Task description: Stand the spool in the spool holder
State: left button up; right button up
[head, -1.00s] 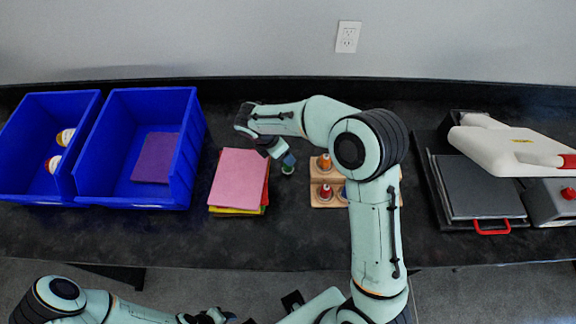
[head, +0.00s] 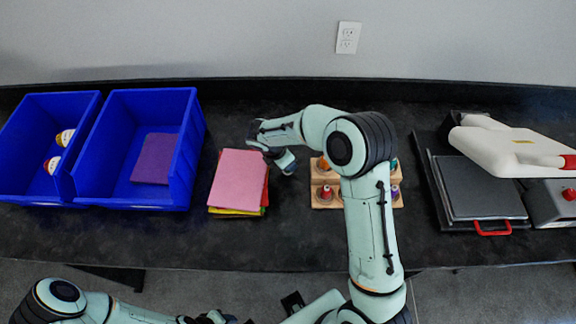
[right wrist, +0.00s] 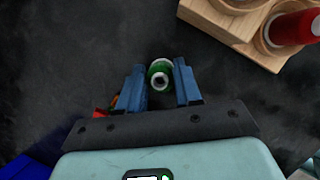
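The green and white spool (right wrist: 160,73) shows in the right wrist view, end-on, on the dark table between the fingertips. My right gripper (right wrist: 160,82) is open around it, with small gaps to the fingers. In the head view my right gripper (head: 288,166) is low over the table, left of the spool holder, and hides the spool. The wooden spool holder (head: 316,202) bears several coloured spools; my right arm covers its middle. Its corner also shows in the right wrist view (right wrist: 222,24). My left gripper (head: 210,317) is at the bottom edge, its fingers unclear.
A stack of coloured sheets (head: 238,178) lies left of the right gripper. Two blue bins (head: 120,198) stand further left, holding two small spools and a purple sheet. A heat press (head: 485,190) stands at the right. The table strip before the holder is clear.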

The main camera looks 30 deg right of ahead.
grip_shut()
